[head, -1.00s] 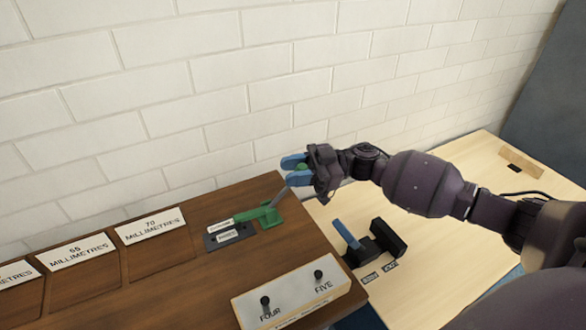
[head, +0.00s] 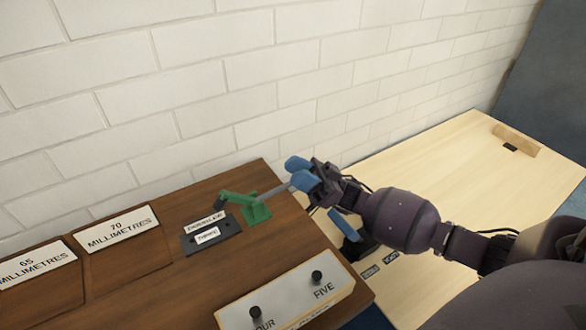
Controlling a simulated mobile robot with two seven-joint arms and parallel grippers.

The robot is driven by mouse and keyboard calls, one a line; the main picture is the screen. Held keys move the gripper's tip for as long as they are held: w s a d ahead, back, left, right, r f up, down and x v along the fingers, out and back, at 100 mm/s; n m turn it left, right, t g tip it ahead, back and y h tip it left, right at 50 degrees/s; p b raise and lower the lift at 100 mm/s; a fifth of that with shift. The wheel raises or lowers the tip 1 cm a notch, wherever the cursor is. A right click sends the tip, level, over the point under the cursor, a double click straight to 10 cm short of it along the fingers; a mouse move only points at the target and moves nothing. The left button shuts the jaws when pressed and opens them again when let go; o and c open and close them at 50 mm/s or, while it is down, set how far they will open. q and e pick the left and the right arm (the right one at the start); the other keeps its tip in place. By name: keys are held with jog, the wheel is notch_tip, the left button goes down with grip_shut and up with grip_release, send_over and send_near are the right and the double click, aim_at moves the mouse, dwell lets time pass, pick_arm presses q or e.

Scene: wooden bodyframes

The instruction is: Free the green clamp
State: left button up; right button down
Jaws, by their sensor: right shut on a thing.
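The green clamp (head: 257,213) stands on the dark wooden bench near its back right edge. Its green arm (head: 234,197) is tilted up, with its dark tip above the black plate (head: 226,240). Its grey lever (head: 275,190) slopes up to the right into my right gripper (head: 302,174). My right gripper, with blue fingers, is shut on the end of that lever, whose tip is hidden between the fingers. Two white labels (head: 206,237) lie on the black plate. My left gripper is not in view.
A white box with black knobs (head: 285,298) stands at the bench front. A black clamp with a blue handle (head: 346,227) sits on the pale table, partly behind my right arm. Millimetre-marked panels (head: 117,230) lie left. A white brick wall (head: 250,70) rises behind.

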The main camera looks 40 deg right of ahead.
jog(key=shift+f, duration=0.25)
dwell(0.3)
jog(key=c, duration=0.8)
grip_release()
jog(key=shift+d, duration=0.15)
jog(key=shift+s+d+f+t, duration=0.1)
jog(key=shift+d+f+t, duration=0.1)
jog(key=shift+f+t, duration=0.1)
jog(key=s+d, duration=0.1)
jog(key=d, duration=0.3)
jog(key=s+d, duration=0.1)
jog(key=d, duration=0.2)
jog(key=s+d, duration=0.2)
jog(key=d, duration=0.2)
jog(key=shift+d+f, duration=0.1)
jog(key=shift+d, duration=0.2)
jog(key=shift+s, duration=0.1)
